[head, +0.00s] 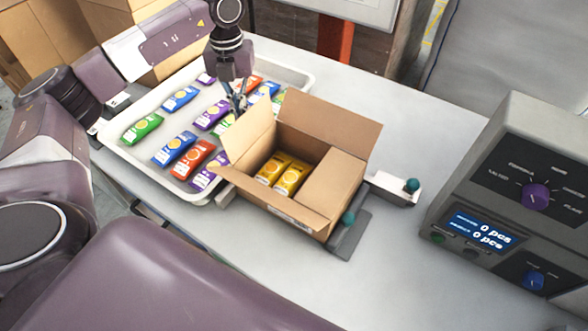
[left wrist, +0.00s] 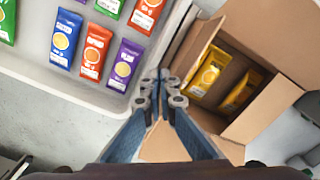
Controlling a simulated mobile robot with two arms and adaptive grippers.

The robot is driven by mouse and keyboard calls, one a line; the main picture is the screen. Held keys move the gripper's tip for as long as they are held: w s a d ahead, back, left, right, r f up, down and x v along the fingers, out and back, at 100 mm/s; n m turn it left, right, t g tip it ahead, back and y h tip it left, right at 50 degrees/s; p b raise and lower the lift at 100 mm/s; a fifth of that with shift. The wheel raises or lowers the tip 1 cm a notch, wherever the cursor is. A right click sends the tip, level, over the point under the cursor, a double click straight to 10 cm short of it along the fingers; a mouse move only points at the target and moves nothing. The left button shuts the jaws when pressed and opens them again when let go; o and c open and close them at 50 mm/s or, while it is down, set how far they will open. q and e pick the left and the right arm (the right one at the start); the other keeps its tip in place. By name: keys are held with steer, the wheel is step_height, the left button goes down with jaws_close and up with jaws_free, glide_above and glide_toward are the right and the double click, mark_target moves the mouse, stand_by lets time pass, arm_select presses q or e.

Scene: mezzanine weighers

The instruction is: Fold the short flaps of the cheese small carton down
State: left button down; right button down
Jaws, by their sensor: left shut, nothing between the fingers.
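The cheese small carton (head: 316,222) stands on the table, with two yellow packs (head: 283,174) inside. Its right short flap (head: 332,184) lies folded inward over the right part of the opening. Its left short flap (head: 250,137) stands up. The long back flap (head: 332,121) leans up and outward, and the long front flap (head: 272,199) spreads outward. My left gripper (head: 238,106) is shut and empty, just outside the left short flap. In the left wrist view its fingertips (left wrist: 163,88) are beside the carton (left wrist: 268,110); contact cannot be told. My right gripper is out of view.
A white tray (head: 118,157) with several coloured packs lies left of the carton. A grey fixture with teal knobs (head: 348,218) borders the carton's right side. A weigher (head: 510,190) stands at the right. The table in front of the carton is clear.

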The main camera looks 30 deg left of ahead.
mark_target(253, 115)
arm_select(q)
steer(key=shift+s+d+r+p, duration=0.1)
steer(key=shift+d+r+p, duration=0.1)
steer(key=shift+d, duration=0.5)
steer(key=shift+s+d+r+p, duration=0.1)
steer(key=shift+d+p, duration=0.05)
steer(key=shift+d, duration=0.55)
steer(key=shift+d+r+p, duration=0.1)
steer(key=shift+d+p, duration=0.1)
steer(key=shift+d, duration=0.5)
steer(key=d, duration=0.1)
steer(key=d+f, duration=0.1)
steer(key=d, duration=0.1)
steer(key=shift+s+d+f, duration=0.1)
steer(key=shift+s+d, duration=0.05)
steer(key=shift+d, duration=0.1)
steer(key=shift+f+b, duration=0.1)
steer(key=shift+b, duration=0.25)
steer(key=shift+s+d+f+b, duration=0.1)
steer(key=shift+d+f+b, duration=0.55)
steer(key=shift+d+f, duration=0.45)
steer(key=shift+r, duration=0.15)
